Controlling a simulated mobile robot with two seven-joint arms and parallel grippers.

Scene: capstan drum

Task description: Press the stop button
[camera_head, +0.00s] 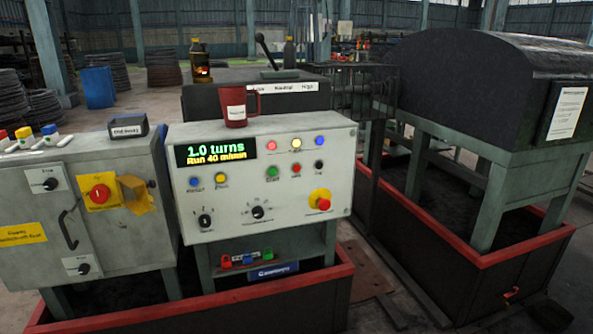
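The grey control panel (263,185) faces me in the middle. Its display (215,151) reads "1.0 turns" and "Run 40 m/min". A small red button (296,169) sits between a green button (272,171) and a black one (319,166); the tiny labels under them are hard to read. A red mushroom button on a yellow base (321,201) is at the panel's lower right. Another red mushroom button (99,194) is on a yellow plate on the left cabinet. Neither gripper is in view.
A red mug (236,107) stands on top of the panel. The left cabinet (81,208) stands close beside it. Red-rimmed troughs (250,297) run below. A large dark covered machine (470,85) on green legs stands at the right. A lever (268,50) rises behind the panel.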

